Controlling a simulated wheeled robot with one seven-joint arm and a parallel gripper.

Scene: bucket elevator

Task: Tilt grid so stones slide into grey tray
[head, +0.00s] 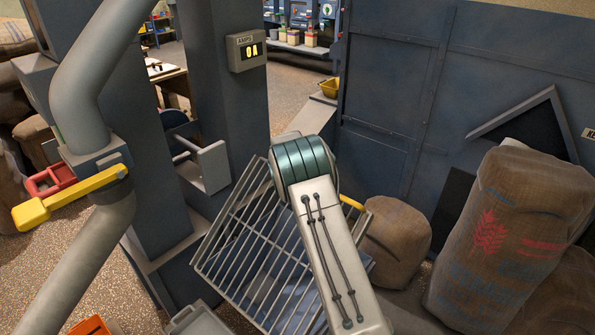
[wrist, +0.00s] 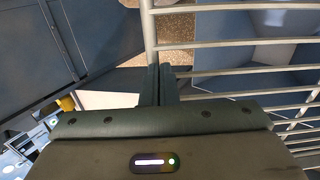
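The grid (head: 233,235), a frame of pale metal bars, sits below the centre of the head view over a blue-grey hopper and looks slanted. My arm covers its right part. In the wrist view its bars (wrist: 235,42) fill the upper right. My gripper (wrist: 160,84) has its dark fingers close together at the lower end of the grid's side bar, and seems shut on that bar. The head view hides the fingers behind my arm. A grey tray-like box (head: 199,320) shows at the bottom edge, partly cut off. I see no stones on the visible bars.
Grey posts and a pipe with a yellow lever (head: 70,198) stand at the left. A blue steel wall (head: 400,100) is behind. Full sacks (head: 515,235) crowd the right. An orange container (head: 90,326) lies at the lower left.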

